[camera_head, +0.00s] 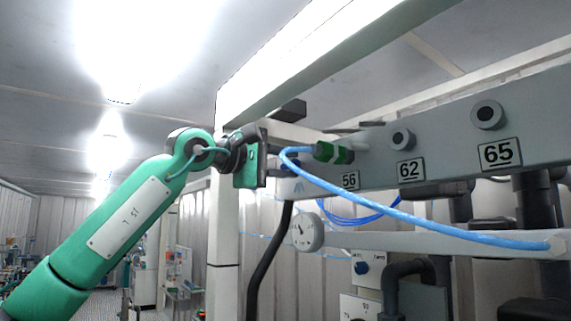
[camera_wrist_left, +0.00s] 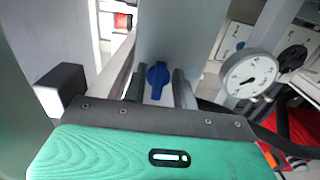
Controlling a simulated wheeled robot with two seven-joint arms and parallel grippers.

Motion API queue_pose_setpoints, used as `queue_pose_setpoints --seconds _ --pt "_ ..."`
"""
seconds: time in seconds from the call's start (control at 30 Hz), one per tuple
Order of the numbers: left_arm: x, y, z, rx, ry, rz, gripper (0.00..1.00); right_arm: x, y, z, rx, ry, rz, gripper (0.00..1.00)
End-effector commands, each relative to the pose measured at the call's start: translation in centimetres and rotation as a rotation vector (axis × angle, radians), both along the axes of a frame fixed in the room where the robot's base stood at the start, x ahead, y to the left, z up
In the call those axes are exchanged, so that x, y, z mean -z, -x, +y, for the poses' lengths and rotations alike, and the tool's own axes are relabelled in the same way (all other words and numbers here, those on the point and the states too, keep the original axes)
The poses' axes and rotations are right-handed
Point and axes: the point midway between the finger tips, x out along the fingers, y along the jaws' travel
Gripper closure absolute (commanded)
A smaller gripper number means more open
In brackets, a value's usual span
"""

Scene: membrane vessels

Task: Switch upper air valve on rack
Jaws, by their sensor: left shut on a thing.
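The blue air valve handle (camera_wrist_left: 157,80) shows in the left wrist view between the two dark fingers of my left gripper (camera_wrist_left: 160,88), on a pale grey face of the rack. My left gripper (camera_head: 268,163) is at the left end of the rack in the head view, and its fingers are shut on the handle. In the head view the handle is hidden around the gripper and the rack end. The rack's grey beam (camera_head: 375,155) carries the labels 56, 62 and 65. My right gripper is in neither view.
A round gauge (camera_head: 307,232) sits below and also shows in the wrist view (camera_wrist_left: 248,75). A black hose (camera_head: 266,262) hangs under the gripper. A white post (camera_head: 224,230) stands close by.

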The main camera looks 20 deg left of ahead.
Motion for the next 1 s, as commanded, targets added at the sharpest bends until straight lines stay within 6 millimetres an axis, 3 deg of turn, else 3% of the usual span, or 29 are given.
queue_pose_setpoints --seconds 0.13,0.17,0.57,1.0 --pt "0.2 0.0 -0.1 0.001 -0.002 0.005 0.95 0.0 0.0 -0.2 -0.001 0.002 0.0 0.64" --pt "0.2 0.0 -0.1 0.002 -0.002 0.005 0.66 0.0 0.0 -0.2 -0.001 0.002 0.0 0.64" --pt "0.3 0.6 0.5 0.0 0.002 0.001 0.66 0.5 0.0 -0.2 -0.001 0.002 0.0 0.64" --pt "0.4 7.9 6.1 0.0 0.0 0.0 0.66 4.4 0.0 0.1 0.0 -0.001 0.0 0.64"
